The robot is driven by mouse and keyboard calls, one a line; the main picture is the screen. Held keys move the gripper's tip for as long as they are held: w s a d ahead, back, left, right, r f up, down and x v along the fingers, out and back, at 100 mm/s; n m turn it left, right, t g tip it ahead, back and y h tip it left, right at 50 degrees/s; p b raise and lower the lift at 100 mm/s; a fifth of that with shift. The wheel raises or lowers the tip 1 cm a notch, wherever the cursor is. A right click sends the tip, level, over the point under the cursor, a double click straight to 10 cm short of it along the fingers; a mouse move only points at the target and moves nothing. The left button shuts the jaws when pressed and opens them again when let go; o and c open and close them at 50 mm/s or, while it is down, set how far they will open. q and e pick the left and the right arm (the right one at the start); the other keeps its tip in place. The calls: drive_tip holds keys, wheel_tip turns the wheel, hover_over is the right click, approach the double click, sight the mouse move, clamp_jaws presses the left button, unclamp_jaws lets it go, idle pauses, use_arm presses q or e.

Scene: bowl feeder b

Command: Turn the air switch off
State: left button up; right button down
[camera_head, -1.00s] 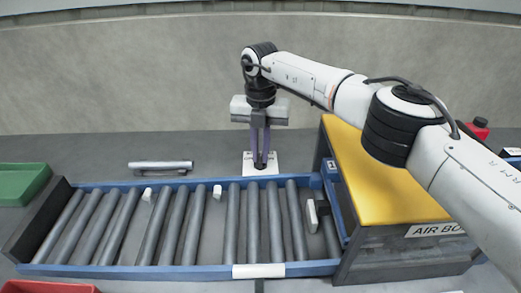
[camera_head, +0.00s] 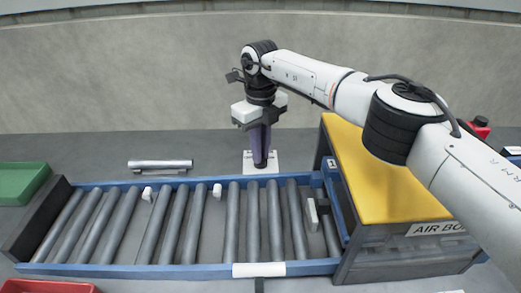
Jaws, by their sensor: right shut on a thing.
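My right gripper (camera_head: 260,164) points straight down behind the roller conveyor, its fingertips low over a small white plate (camera_head: 274,168). It is shut on a small dark part at the plate, which I take to be the air switch; the fingers hide nearly all of it, so its position cannot be read. The white plate lies on the grey surface behind the conveyor's far blue rail. My left gripper is not in view.
The roller conveyor (camera_head: 120,269) has blue rails and carries small white pieces. The yellow-topped air box (camera_head: 375,185) stands right, under my right arm. A metal bar (camera_head: 160,165) lies behind the conveyor. A green bin (camera_head: 22,182) and red bin (camera_head: 50,287) are left.

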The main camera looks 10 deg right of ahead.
drive_tip(key=shift+n, duration=0.7)
drive_tip(key=c, duration=1.8)
unclamp_jaws()
wheel_tip(320, 180, up, 10)
drive_tip(key=shift+r, duration=0.2)
drive_tip(key=shift+f, duration=0.1)
